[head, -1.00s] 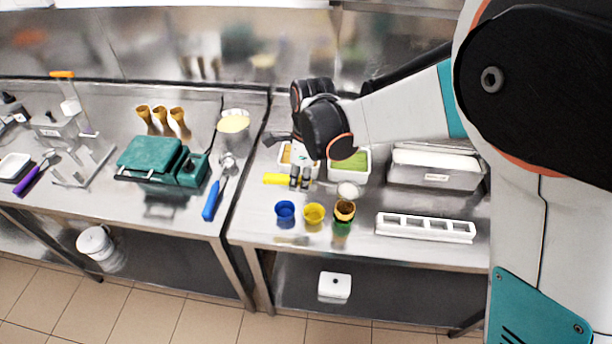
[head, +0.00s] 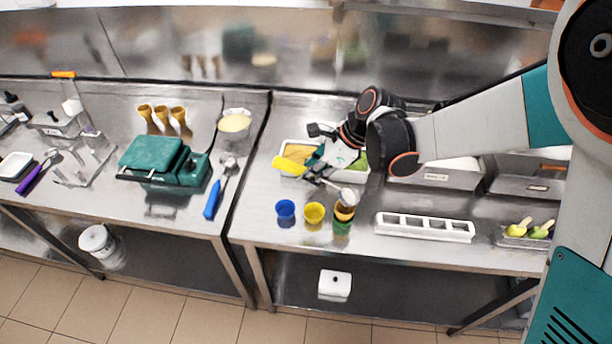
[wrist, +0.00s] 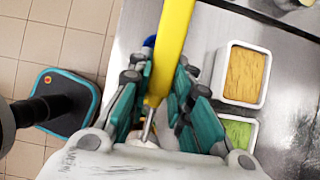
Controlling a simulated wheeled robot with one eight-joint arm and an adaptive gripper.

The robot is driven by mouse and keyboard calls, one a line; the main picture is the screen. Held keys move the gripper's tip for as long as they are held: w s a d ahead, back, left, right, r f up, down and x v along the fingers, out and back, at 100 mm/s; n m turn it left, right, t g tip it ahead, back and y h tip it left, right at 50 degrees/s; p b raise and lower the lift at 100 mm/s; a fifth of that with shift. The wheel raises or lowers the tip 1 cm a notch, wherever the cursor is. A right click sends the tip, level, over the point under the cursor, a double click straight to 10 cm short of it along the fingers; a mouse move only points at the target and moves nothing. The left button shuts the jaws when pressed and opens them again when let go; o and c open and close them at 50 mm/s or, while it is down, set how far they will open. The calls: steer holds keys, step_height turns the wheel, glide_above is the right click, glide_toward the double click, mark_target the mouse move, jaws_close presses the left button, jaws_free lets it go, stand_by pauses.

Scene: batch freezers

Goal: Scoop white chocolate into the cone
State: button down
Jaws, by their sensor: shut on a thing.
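My gripper (head: 322,174) is shut on the yellow handle of a scoop (head: 290,166), tilted with the handle end up to the left. The handle also fills the middle of the wrist view (wrist: 170,48). The scoop's pale round head (head: 349,195) is low at the right, just above or against the cone. The cone (head: 344,210) stands upright in a green cup (head: 342,226) and is partly covered by the scoop head. I cannot tell whether white chocolate is in the scoop or the cone.
A blue cup (head: 285,210) and a yellow cup (head: 314,213) stand left of the cone. A white slotted rack (head: 425,228) lies to its right. Behind are a tub of orange ice cream (wrist: 246,75), a green one (wrist: 238,132) and a steel bin (head: 432,178).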

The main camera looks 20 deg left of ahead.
steer(key=d+r+y+b, duration=0.2)
steer(key=d+y, duration=0.1)
steer(key=shift+w+g+b, duration=0.35)
steer(key=shift+w+g, duration=0.05)
steer(key=d+y+b, duration=0.1)
steer(key=d+r+y+b, duration=0.1)
steer(key=b, duration=0.1)
steer(key=d+g+y+b, duration=0.1)
steer(key=y+b, duration=0.1)
steer(key=shift+w+d+r, duration=0.3)
steer(key=shift+w+d, duration=0.05)
steer(key=shift+w, duration=0.05)
steer(key=shift+w+d+r+y+b, duration=0.1)
steer(key=shift+d+r+y+b, duration=0.25)
steer(key=shift+y+b, duration=0.15)
steer(key=shift+d, duration=0.1)
stand_by(0.4)
